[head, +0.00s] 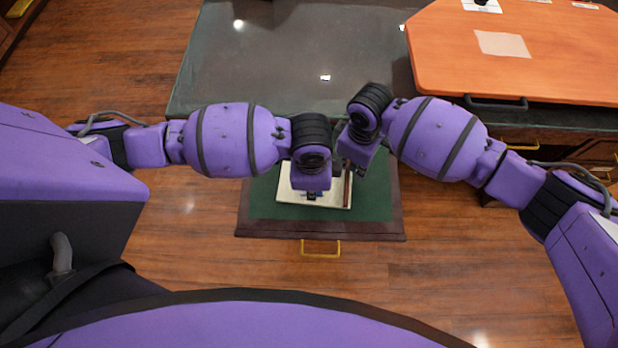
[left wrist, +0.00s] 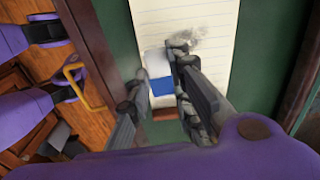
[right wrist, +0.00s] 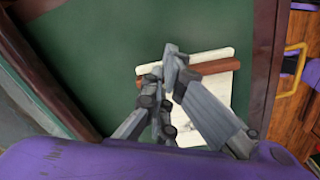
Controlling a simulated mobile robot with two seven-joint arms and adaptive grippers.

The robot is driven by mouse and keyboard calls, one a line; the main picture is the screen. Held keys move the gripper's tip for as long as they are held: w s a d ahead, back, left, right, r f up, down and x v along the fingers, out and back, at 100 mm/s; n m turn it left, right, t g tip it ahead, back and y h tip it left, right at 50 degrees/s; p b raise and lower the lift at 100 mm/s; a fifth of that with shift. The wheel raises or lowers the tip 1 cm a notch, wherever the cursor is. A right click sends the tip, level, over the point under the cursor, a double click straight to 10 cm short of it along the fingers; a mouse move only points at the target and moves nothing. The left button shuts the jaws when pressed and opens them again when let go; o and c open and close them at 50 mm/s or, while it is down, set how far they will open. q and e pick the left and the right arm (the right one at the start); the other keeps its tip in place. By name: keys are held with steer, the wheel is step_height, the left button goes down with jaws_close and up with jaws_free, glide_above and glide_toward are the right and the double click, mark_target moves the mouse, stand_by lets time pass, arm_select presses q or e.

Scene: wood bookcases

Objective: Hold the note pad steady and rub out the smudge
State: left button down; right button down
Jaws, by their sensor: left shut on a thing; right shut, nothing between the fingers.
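The note pad (head: 289,194) lies in an open drawer. In the left wrist view its lined page (left wrist: 215,20) carries a grey smudge (left wrist: 207,36). A reddish-brown strip (right wrist: 215,67) crosses the pad near one end. My left gripper (left wrist: 158,72) is shut on a white and blue eraser (left wrist: 154,85), over the page and beside the smudge. In the head view my left gripper (head: 311,196) is over the pad. My right gripper (right wrist: 174,58) is shut and empty, its tips at the pad's edge by the strip. I cannot tell whether they touch it. In the head view its fingertips are hidden.
The drawer has a green lining (head: 372,205), a dark wooden rim (head: 300,229) and a gold handle (head: 320,250). Behind it is a dark glossy top (head: 270,75). An orange board (head: 570,60) lies at the back right. The green floor around the pad is clear.

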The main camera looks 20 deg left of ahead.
arm_select(q)
steer(key=shift+r, duration=1.85)
steer(key=shift+a, duration=0.15)
steer(key=shift+a, duration=1.35)
steer(key=shift+f, duration=3.15)
steer(key=shift+w, duration=0.15)
steer(key=shift+w+a, duration=0.15)
steer(key=shift+w, duration=0.7)
steer(key=shift+w+a, duration=0.15)
steer(key=shift+w, duration=0.7)
steer(key=shift+w+a+f, duration=0.1)
steer(key=shift+w+a, duration=0.1)
steer(key=shift+w, duration=0.65)
steer(key=shift+w+a+f, duration=0.1)
steer(key=shift+w+a, duration=0.1)
steer(key=shift+w, duration=0.6)
steer(key=shift+w+a+r, duration=0.1)
steer(key=shift+w+a, duration=0.05)
